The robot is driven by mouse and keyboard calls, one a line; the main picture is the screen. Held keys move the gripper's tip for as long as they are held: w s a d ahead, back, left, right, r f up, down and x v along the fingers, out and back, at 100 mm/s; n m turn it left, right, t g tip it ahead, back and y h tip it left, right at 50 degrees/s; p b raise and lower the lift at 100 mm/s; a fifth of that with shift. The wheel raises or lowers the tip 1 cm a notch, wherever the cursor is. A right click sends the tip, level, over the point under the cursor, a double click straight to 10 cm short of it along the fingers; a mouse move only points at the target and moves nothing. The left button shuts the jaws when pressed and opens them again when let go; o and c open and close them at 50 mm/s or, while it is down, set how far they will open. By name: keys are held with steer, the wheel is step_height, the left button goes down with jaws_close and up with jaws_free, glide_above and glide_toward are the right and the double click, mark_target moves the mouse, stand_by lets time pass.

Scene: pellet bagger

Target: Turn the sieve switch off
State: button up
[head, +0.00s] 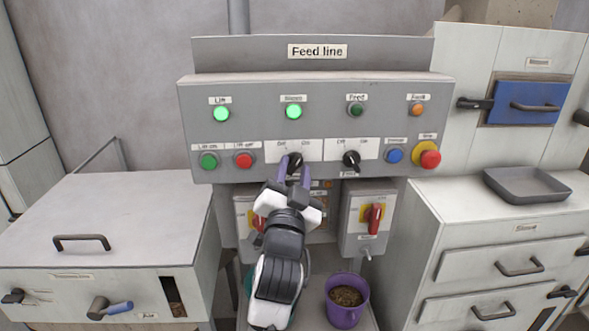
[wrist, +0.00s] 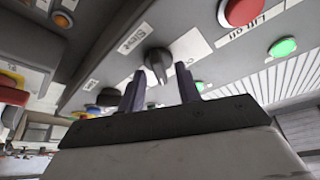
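The sieve switch is a black rotary knob (head: 295,160) on a white plate on the grey Feed line panel (head: 318,92). It also shows in the wrist view (wrist: 157,62), beside a label that seems to read "Sieve". The sieve lamp (head: 293,111) above it glows bright green. My gripper (head: 294,168) is at the knob from below, with its two purple fingers apart. In the wrist view the fingers (wrist: 160,88) stand on either side of the knob, with a gap between them and nothing held. The knob lies at or just beyond the fingertips; I cannot tell whether they touch it.
A similar black knob (head: 351,159) sits to the right. Green (head: 208,161) and red (head: 244,160) buttons are to the left. A blue button (head: 395,155) and red emergency stop (head: 430,158) are farther right. Red-handled switch boxes (head: 367,215) and a purple bucket (head: 347,312) are below.

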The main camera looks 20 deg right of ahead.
jaws_close()
steer(key=shift+n, duration=0.4)
steer(key=n+y, duration=0.1)
steer(key=n+t, duration=0.1)
steer(key=n, duration=0.1)
steer(key=shift+s+d+t+y+p, duration=0.1)
steer(key=shift+d+t+y+p, duration=0.05)
steer(key=shift+t+y+p, duration=0.2)
steer(key=n+y, duration=0.1)
steer(key=n, duration=0.1)
steer(key=n+y, duration=0.1)
steer(key=n, duration=0.1)
steer(key=shift+d+n+t, duration=0.1)
steer(key=shift+n+t, duration=0.2)
steer(key=shift+t, duration=0.05)
steer(key=n+y+b, duration=0.1)
steer(key=n, duration=0.1)
steer(key=n+y+b, duration=0.1)
steer(key=n, duration=0.2)
steer(key=shift+f+y, duration=0.1)
steer(key=shift+y, duration=0.25)
steer(key=shift+n+y+b, duration=0.75)
steer(key=shift+n+y, duration=0.15)
steer(key=shift+n, duration=0.9)
steer(key=shift+r+n, duration=0.2)
steer(key=shift+n, duration=0.2)
